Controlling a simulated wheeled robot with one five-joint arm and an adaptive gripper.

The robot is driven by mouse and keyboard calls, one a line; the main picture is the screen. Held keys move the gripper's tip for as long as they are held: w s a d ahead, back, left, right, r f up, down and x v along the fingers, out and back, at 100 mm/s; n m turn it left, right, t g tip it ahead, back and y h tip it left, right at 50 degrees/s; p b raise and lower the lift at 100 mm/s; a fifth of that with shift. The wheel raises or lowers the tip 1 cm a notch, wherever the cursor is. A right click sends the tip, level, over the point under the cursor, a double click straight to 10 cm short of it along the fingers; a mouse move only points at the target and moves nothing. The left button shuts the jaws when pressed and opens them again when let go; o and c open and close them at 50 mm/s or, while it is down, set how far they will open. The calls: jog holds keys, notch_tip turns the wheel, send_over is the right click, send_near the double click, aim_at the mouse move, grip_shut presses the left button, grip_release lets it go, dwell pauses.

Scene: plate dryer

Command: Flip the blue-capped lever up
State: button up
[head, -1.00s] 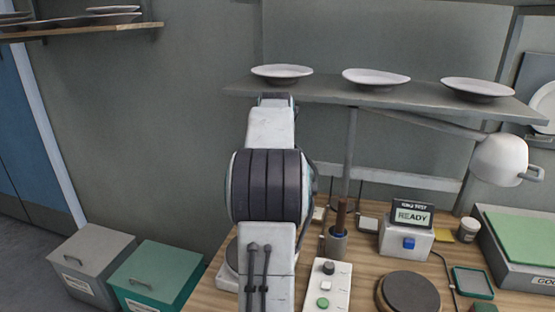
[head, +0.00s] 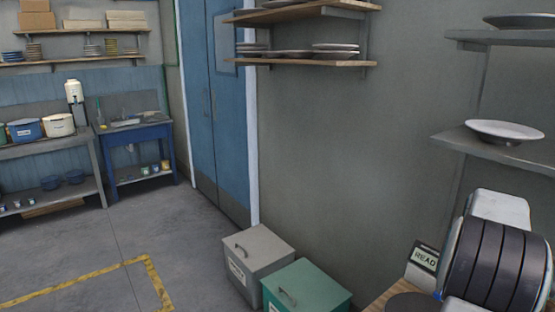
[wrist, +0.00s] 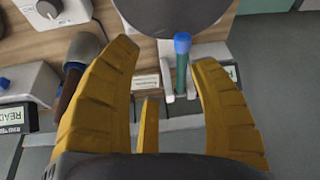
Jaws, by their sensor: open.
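In the wrist view, a lever with a blue cap (wrist: 182,43) and a green stem stands in a light-coloured mount. My gripper (wrist: 166,54) is open, with yellow fingers to the left and right of the lever in the picture. The lever is nearer the right finger, with visible gaps on both sides. I cannot tell whether the fingers are level with the lever in depth. A shorter yellow finger part shows between them, lower down. The lever and my fingers are not visible in the head view.
A large grey round thing (wrist: 170,15) lies just beyond the lever. A dark-handled tool (wrist: 75,68) and a READY display (wrist: 15,118) are at left. In the head view, a plate (head: 504,131) rests on a shelf, and grey (head: 257,265) and green (head: 305,288) bins stand on the floor.

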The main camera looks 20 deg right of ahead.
jog(key=s+a+f+n+y, duration=0.1)
jog(key=s+a+f+n, duration=0.15)
jog(key=a, duration=1.35)
jog(key=s+a+f+n+y, duration=0.15)
jog(key=s+a+n, duration=0.25)
jog(key=a, duration=1.2)
jog(key=a+r+n+t, duration=0.2)
jog(key=a+r+n, duration=0.2)
jog(key=a, duration=0.6)
jog(key=shift+w+a+r+n+y, duration=0.25)
jog(key=shift+n+y, duration=0.2)
jog(key=shift+n, duration=0.8)
jog(key=shift+d, duration=0.15)
